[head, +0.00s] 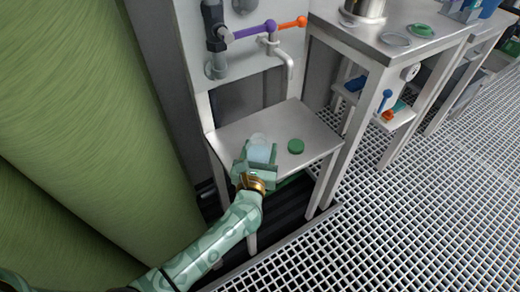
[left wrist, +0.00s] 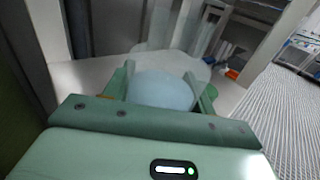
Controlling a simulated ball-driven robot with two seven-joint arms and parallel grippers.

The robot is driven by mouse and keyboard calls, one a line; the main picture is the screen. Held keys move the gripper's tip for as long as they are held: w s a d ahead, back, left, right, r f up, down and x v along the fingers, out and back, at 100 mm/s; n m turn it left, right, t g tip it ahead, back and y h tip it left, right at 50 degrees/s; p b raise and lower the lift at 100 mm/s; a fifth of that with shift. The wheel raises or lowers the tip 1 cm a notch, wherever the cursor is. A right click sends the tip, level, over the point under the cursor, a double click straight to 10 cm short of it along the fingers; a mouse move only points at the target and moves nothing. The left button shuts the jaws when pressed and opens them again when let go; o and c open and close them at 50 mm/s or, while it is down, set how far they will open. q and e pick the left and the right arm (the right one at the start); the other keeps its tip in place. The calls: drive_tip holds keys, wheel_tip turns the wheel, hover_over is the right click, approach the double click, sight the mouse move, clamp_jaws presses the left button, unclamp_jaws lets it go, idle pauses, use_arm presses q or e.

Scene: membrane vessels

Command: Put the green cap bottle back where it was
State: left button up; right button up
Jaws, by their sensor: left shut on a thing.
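My left gripper (head: 258,155) reaches over the small metal table (head: 308,125) below the tap and is shut on a pale, translucent bottle (head: 262,149). In the left wrist view the bottle (left wrist: 163,90) shows as a rounded light-blue body between the two fingers, with a clear part beyond it. I cannot tell whether its base touches the table. A green cap (head: 296,146) lies on the table just right of the gripper, apart from the bottle. In the left wrist view it is mostly hidden behind the right finger. My right gripper is not in view.
A tap (head: 284,58) with purple and orange handles hangs above the small table's back. A taller bench (head: 385,42) stands at the right with a pot, a clear dish and a green lid (head: 422,30). Its lower shelf holds small coloured items. A large green cylinder fills the left.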

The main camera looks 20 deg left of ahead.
use_arm(q)
drive_tip(key=shift+f, duration=0.1)
drive_tip(key=o, duration=1.2)
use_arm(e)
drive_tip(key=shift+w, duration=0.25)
use_arm(q)
drive_tip(key=shift+r, duration=0.2)
drive_tip(key=s, duration=0.2)
drive_tip(key=s+p, duration=0.1)
drive_tip(key=s+d, duration=0.1)
drive_tip(key=s, duration=0.1)
drive_tip(key=shift+s+r+p, duration=0.1)
drive_tip(key=shift+s+p, duration=0.2)
drive_tip(key=shift+p, duration=0.1)
drive_tip(key=s, duration=0.4)
drive_tip(key=s+d+p, duration=0.1)
drive_tip(key=s, duration=0.1)
drive_tip(key=shift+s+f, duration=0.15)
drive_tip(key=shift+f, duration=0.05)
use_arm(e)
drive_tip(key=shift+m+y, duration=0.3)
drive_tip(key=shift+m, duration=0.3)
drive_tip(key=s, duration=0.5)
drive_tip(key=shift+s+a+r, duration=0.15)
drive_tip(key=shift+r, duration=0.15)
